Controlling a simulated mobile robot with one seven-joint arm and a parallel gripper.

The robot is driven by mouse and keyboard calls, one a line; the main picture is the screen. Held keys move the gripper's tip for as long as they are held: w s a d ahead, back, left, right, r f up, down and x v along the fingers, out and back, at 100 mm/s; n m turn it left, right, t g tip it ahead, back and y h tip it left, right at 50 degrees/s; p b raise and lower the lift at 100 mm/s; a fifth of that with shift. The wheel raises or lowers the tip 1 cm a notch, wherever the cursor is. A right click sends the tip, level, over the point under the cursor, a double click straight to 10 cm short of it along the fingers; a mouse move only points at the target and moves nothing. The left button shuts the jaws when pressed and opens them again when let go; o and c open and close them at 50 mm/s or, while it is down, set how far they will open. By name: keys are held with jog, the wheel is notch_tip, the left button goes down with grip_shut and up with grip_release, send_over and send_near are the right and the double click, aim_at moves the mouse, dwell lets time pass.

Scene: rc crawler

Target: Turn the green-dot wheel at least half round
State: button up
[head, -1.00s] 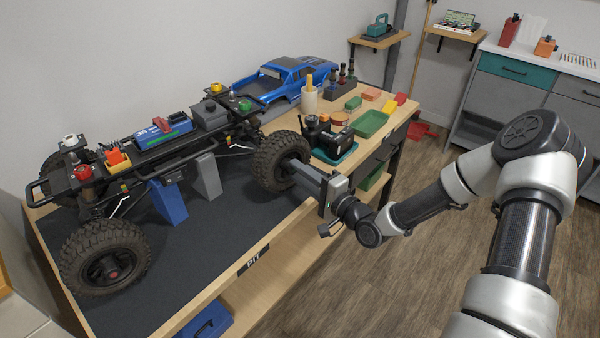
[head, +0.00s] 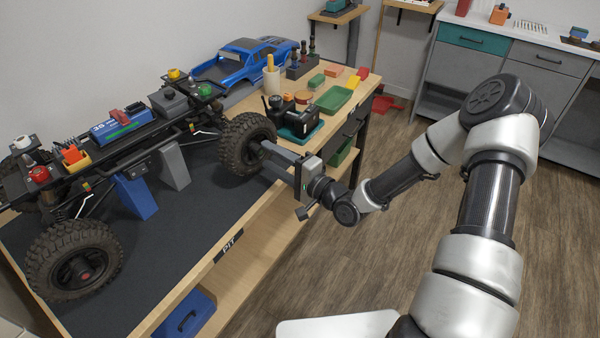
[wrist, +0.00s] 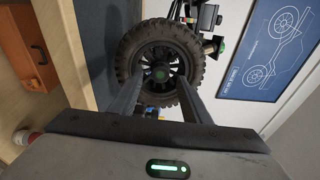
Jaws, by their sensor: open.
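The green-dot wheel (wrist: 160,52) is a knobbly black tyre with a dark spoked rim and a green hub dot (wrist: 161,74). In the head view the wheel (head: 247,143) is on the crawler's right end, near the bench's front edge. My gripper (wrist: 160,78) is open and faces the hub, one finger on each side of the green dot. In the head view my gripper (head: 266,148) reaches the wheel's outer face from the right. I cannot tell whether the fingertips touch the rim. The crawler chassis (head: 150,132) rests on blue and grey stands.
A red-dot wheel (head: 72,260) is at the front left. A black device on a teal base (head: 295,125), a green tray (head: 333,99) and a blue truck body (head: 245,62) are on the bench (head: 190,297) behind my gripper.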

jog(key=p+v, duration=0.1)
jog(key=v, duration=1.4)
jog(key=shift+s+d, duration=0.2)
